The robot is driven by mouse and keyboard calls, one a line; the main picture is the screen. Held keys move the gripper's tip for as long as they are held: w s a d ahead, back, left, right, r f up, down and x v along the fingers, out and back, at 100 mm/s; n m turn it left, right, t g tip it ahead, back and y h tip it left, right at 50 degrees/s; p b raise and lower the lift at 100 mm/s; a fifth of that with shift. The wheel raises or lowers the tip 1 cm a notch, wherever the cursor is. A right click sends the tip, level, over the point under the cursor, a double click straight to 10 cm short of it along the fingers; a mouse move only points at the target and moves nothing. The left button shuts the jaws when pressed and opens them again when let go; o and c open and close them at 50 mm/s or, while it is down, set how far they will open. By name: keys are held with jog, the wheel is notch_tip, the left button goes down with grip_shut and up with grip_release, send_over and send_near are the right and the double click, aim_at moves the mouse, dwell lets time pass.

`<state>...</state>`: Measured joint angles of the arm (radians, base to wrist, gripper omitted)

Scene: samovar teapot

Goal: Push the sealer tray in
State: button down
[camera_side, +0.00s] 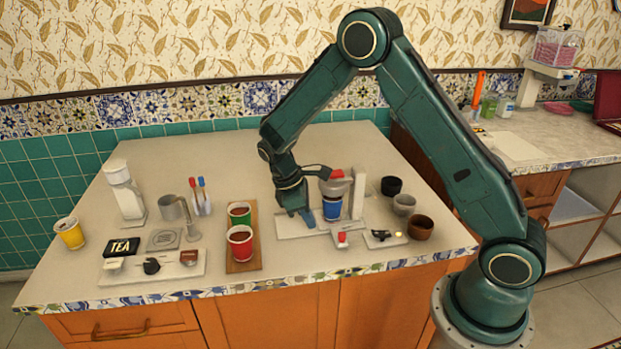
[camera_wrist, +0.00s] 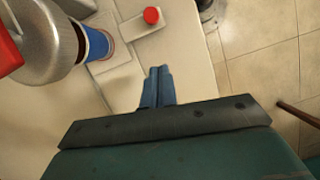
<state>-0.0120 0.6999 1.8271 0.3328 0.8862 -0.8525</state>
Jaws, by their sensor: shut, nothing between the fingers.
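The sealer (camera_side: 359,182) stands at the right of the counter, with a grey and red head (camera_side: 336,186). A blue cup (camera_side: 331,209) stands upright under the head; it also shows in the wrist view (camera_wrist: 98,44), tilted by the camera angle. A flat white sealer tray (camera_side: 285,226) reaches out to the left of the cup. My gripper (camera_side: 308,218) is shut and empty, pointing down just left of the cup, low over the tray. In the wrist view my fingertips (camera_wrist: 158,72) are together and apart from the cup. I cannot tell whether they touch the tray.
A red button on a white block (camera_side: 342,239) sits in front of the sealer. Small dark bowls (camera_side: 420,228) stand at right. Two filled cups (camera_side: 240,243) stand on a wooden board at left. The counter behind my gripper is clear.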

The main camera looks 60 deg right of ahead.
jog(key=v, duration=0.6)
jog(key=shift+r, duration=0.15)
jog(key=s+a+r+m+t+y, duration=0.1)
jog(key=s+r+m+t, duration=0.1)
jog(key=s+r, duration=0.45)
jog(key=s+r+m+t, duration=0.1)
jog(key=s+r+t, duration=0.15)
jog(key=r, duration=0.65)
jog(key=s+a+r+m+t, duration=0.1)
jog(key=s+m+t, duration=0.1)
jog(key=s, duration=0.5)
jog(key=s+a+r+m+t+y, duration=0.1)
jog(key=s+a+r+m+t, duration=0.1)
jog(key=s, duration=0.6)
jog(key=shift+a, duration=0.2)
